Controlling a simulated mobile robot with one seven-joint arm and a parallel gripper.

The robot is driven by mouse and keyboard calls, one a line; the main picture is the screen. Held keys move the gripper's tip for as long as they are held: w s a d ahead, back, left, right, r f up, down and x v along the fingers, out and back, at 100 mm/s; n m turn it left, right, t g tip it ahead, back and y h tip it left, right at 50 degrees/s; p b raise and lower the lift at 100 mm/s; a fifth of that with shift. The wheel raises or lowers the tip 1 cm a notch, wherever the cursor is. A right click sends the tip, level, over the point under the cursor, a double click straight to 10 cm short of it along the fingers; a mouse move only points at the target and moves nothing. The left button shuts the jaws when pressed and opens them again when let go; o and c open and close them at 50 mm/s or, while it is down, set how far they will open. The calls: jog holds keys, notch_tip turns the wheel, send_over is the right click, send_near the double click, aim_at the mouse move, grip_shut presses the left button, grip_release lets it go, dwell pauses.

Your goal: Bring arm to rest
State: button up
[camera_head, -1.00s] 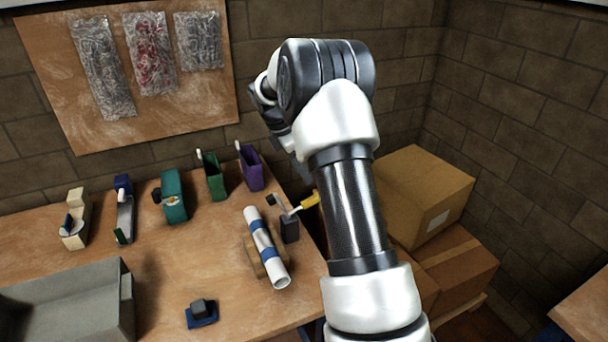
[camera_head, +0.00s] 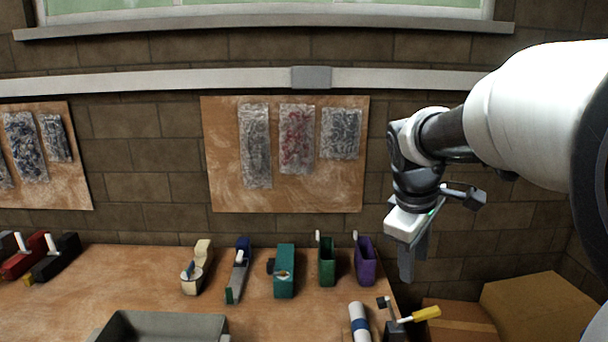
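My arm (camera_head: 540,110) reaches in from the right edge of the head view, raised above the bench. Its end, my gripper (camera_head: 407,265), hangs with the fingers pointing down, in front of the brick wall and just right of the purple holder. The fingers show edge-on, so I cannot tell whether they are open or shut. I see nothing hanging below them.
The wooden bench (camera_head: 130,275) carries a teal dispenser (camera_head: 285,270), a green holder (camera_head: 327,262), a purple holder (camera_head: 364,262), a grey tray (camera_head: 165,325) and a white-blue roll (camera_head: 359,322). Cardboard boxes (camera_head: 540,308) stand at lower right. A board (camera_head: 225,195) hangs behind.

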jog(key=s+a+m+t+y, duration=0.1)
jog(key=s+a+m, duration=0.2)
jog(key=s, duration=0.6)
jog(key=s+a+m+t+y, duration=0.1)
jog(key=s+a+m, duration=0.2)
jog(key=s+m, duration=0.3)
jog(key=s, duration=0.3)
jog(key=shift+s+a+r+t+p, duration=0.3)
jog(key=shift+a+r+t+p, duration=0.05)
jog(key=shift+a+t, duration=0.05)
